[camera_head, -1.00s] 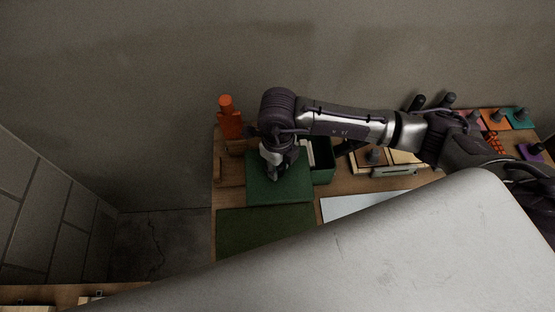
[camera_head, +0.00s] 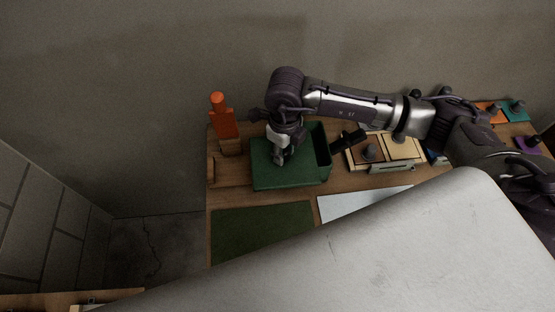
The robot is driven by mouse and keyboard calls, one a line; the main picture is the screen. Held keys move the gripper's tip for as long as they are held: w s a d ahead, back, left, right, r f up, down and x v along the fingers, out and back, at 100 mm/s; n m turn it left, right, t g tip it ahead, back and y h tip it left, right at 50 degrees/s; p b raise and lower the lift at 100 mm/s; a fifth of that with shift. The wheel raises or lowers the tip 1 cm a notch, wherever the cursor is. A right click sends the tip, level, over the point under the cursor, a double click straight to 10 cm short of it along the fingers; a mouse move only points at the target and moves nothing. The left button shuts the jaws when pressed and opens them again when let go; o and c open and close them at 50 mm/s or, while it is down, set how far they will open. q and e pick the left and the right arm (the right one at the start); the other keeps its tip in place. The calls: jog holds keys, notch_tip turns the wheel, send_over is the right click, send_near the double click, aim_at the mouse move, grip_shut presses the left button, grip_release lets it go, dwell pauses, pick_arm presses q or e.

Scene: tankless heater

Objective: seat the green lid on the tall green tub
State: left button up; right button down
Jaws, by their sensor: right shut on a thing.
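The green lid (camera_head: 266,170) is a flat panel held over the left part of the tall green tub (camera_head: 324,162). The tub's right end shows beside it, with its dark inside still visible. I cannot tell whether the lid touches the rim. My right gripper (camera_head: 279,157) comes down from above and is shut on the lid; the grip itself is partly hidden by the wrist. My left gripper is not in view.
An orange bottle-like object (camera_head: 222,118) stands at the table's back left corner. A dark green mat (camera_head: 260,232) and a white sheet (camera_head: 360,203) lie in front. A wooden tray (camera_head: 393,167) is to the right, under my right arm.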

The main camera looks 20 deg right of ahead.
jog(key=shift+w+d+b, duration=0.5)
jog(key=shift+w+d, duration=0.2)
jog(key=shift+d, duration=0.3)
jog(key=shift+w+d+b, duration=0.5)
jog(key=shift+w+d, duration=0.25)
jog(key=shift+d, duration=0.3)
jog(key=shift+w+d+b, duration=0.5)
jog(key=shift+w+d, duration=0.2)
jog(key=shift+d, duration=0.3)
jog(key=shift+f+b, duration=0.75)
jog(key=shift+b, duration=0.15)
jog(key=c, duration=0.7)
grip_release()
jog(key=shift+c, duration=0.2)
